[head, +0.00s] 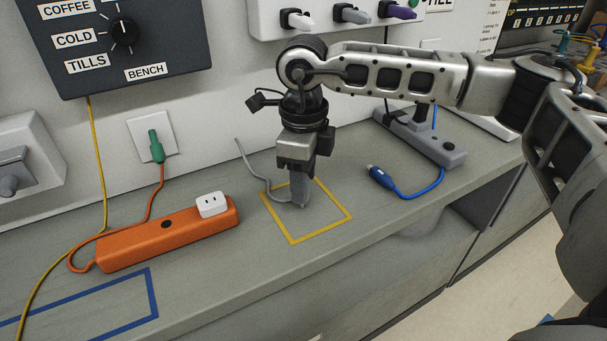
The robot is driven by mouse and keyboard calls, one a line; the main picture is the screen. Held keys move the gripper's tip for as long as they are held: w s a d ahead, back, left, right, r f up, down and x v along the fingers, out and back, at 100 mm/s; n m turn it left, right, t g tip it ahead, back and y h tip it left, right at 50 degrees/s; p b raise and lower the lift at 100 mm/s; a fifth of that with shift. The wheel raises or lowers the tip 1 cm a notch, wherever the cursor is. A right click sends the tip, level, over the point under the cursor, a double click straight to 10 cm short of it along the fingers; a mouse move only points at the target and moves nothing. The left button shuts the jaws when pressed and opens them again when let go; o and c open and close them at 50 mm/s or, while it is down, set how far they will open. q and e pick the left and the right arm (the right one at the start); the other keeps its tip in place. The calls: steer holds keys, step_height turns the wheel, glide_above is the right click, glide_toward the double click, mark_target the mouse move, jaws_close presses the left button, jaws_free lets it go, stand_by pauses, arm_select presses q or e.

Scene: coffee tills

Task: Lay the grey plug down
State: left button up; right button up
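My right gripper (302,172) points straight down over the yellow taped square (322,233) on the grey bench. It is shut on the grey plug (301,194), which hangs upright below the fingers, mostly hidden by them. The plug's tip is at or just above the bench inside the square; I cannot tell if it touches. Its grey cord (252,170) curves away to the left and back. My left gripper is not in view.
An orange power strip (150,245) with a white adapter (212,205) lies to the left. A blue plug (381,176) and a grey power strip (440,150) lie to the right. A green plug (156,148) sits in the wall socket. A blue taped outline (152,293) is at front left.

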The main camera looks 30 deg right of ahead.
steer(key=shift+r, duration=0.15)
steer(key=shift+r+p, duration=0.25)
steer(key=shift+p, duration=0.1)
steer(key=shift+r, duration=0.4)
step_height(320, 180, up, 11)
steer(key=shift+b, duration=0.35)
steer(key=shift+f, duration=0.1)
